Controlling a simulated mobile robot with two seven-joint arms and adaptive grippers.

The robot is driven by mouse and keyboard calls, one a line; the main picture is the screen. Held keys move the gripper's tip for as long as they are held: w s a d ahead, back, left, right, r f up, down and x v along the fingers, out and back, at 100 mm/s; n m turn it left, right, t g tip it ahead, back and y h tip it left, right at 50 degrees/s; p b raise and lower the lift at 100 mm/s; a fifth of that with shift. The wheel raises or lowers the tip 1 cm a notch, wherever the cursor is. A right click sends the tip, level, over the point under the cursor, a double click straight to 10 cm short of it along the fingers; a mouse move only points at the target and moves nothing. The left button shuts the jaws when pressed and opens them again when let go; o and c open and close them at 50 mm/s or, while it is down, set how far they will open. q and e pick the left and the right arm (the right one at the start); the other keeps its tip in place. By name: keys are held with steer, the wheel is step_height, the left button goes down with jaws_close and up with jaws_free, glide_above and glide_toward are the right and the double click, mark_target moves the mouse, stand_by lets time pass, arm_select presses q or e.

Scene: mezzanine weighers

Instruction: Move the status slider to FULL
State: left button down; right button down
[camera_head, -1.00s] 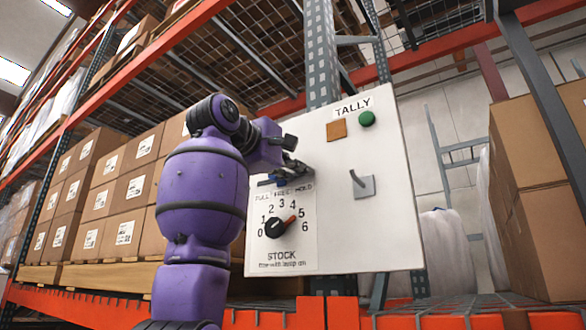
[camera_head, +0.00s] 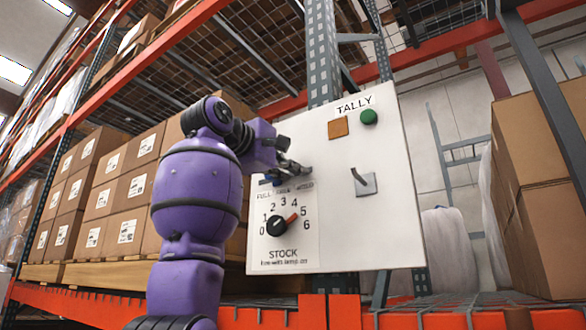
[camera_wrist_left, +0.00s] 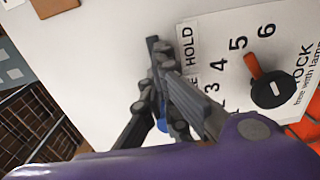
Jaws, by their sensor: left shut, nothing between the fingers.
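The white tally board (camera_head: 345,235) faces me, with a row of labels above its dial; HOLD is at the right end and FULL at the left. The status slider is a dark track with a blue part (camera_wrist_left: 162,124), mostly hidden behind my left gripper (camera_wrist_left: 160,62). A bit of blue also shows in the head view (camera_head: 265,182), above FULL. My left gripper (camera_head: 298,171) is shut and empty, with its fingers at the track near the HOLD end. I cannot tell whether it touches the slider. My right gripper is not in view.
Below the labels is a black dial (camera_head: 277,226) with a red pointer near 5. To the right are a lever (camera_head: 362,182), an orange square (camera_head: 338,128) and a green button (camera_head: 369,117). Stacked cartons (camera_head: 115,190) stand left on orange racking.

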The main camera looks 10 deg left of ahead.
arm_select(q)
steer(key=shift+w+a, duration=0.15)
steer(key=shift+a, duration=0.35)
steer(key=shift+w+a, duration=0.25)
steer(key=shift+a, duration=0.35)
steer(key=shift+w+a, duration=0.2)
steer(key=shift+a, duration=0.4)
steer(key=shift+d, duration=0.1)
steer(key=shift+s+d, duration=0.3)
steer(key=shift+d, duration=0.3)
steer(key=v, duration=1)
stand_by(0.4)
